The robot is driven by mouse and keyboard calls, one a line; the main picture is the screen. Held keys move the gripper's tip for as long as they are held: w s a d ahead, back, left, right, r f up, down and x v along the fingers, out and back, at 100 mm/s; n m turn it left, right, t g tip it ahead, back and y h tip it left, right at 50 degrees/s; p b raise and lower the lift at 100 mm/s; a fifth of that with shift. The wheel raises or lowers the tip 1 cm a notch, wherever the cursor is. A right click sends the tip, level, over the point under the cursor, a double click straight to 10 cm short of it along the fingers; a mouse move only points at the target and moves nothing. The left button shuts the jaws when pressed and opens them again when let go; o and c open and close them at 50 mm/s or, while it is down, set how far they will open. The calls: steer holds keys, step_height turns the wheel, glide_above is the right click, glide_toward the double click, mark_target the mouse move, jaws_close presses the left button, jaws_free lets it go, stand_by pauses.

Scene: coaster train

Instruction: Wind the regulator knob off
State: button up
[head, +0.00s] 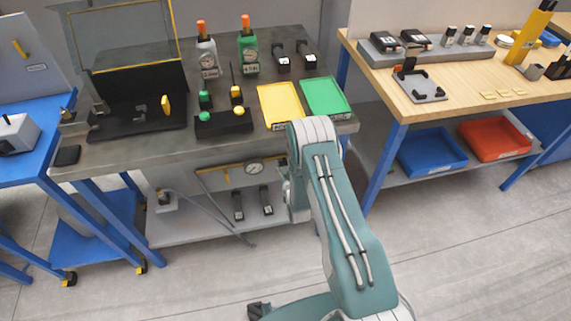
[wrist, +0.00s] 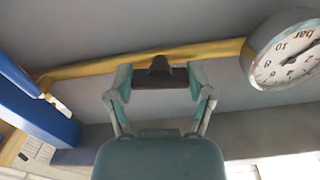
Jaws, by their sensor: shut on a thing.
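In the wrist view, my gripper (wrist: 159,80) has its two teal fingers on either side of a dark, wide piece, the regulator knob (wrist: 160,78), and is shut on it. A small black stub shows at the middle of its upper edge, in front of the yellow pipe (wrist: 90,66). A round white pressure gauge (wrist: 285,55) marked "bar" is to the right of the gripper, apart from it. In the head view the gauge (head: 254,168) and pipe (head: 215,176) show under the dark bench; my arm hides the knob there.
The dark bench top (head: 150,146) is above the pipe. On the lower shelf (head: 190,230) lie a grey hose and two black blocks (head: 238,206). A wooden table (head: 445,106) with blue legs stands to the right. The floor in front is mostly clear.

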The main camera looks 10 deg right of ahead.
steer(key=shift+w+r+n, duration=0.1)
steer(key=shift+n, duration=0.7)
steer(key=o, duration=1.1)
steer(key=s, duration=1.2)
steer(key=shift+s, duration=0.1)
